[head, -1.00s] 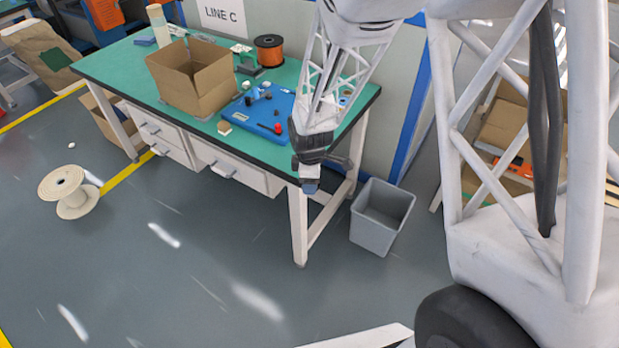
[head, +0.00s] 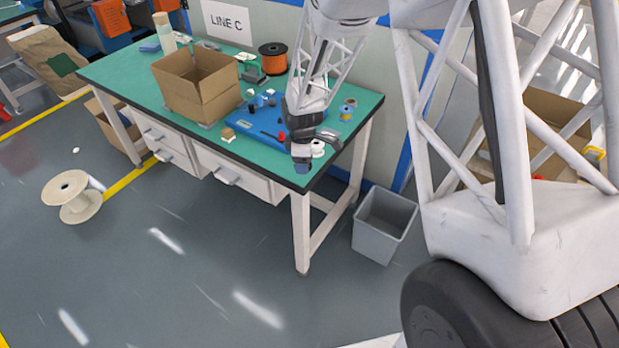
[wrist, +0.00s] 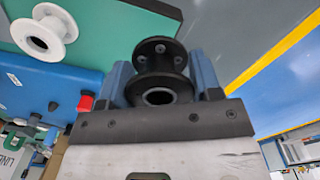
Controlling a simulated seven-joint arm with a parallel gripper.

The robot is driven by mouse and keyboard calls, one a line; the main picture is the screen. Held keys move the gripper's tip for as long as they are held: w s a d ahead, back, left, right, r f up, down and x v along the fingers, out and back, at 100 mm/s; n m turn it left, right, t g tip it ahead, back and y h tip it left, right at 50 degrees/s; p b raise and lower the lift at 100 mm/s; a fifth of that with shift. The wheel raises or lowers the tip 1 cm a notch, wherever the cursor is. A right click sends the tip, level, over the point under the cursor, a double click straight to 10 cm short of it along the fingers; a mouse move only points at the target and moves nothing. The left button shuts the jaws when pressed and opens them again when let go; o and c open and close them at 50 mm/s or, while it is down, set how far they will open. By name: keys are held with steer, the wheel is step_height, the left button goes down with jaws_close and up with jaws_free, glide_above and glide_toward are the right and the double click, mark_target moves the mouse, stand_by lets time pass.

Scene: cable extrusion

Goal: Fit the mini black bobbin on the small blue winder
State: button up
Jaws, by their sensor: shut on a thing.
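My gripper (wrist: 160,80) is shut on the mini black bobbin (wrist: 160,55). The blue fingers are on either side of the bobbin in the wrist view, and one flange and its round hole face the camera. In the head view my gripper (head: 302,166) hangs near the table's front right corner, and the bobbin cannot be made out there. The blue winder (head: 262,126) lies flat on the table, left of and behind my gripper, partly hidden by my arm. In the wrist view the winder (wrist: 35,88) shows at the left, with a red knob (wrist: 86,103) and a dark peg.
A white bobbin (wrist: 45,32) stands on the green table (head: 130,75), close to my gripper. A cardboard box (head: 196,85) and an orange spool (head: 273,57) stand farther back. A grey bin (head: 384,225) is on the floor right of the table.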

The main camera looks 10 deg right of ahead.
steer(key=w+a+r, duration=0.1)
steer(key=w, duration=0.8)
steer(key=w+a+r, duration=0.1)
steer(key=w, duration=0.8)
steer(key=w+a+r, duration=0.1)
steer(key=w+r, duration=0.1)
steer(key=w, duration=0.7)
steer(key=shift+w+a, duration=0.2)
steer(key=shift+w, duration=0.2)
steer(key=shift+f, duration=0.25)
steer(key=shift+f, duration=3.2)
steer(key=shift+f, duration=0.2)
steer(key=o, duration=1.3)
steer(key=shift+r, duration=0.1)
steer(key=shift+r, duration=3.4)
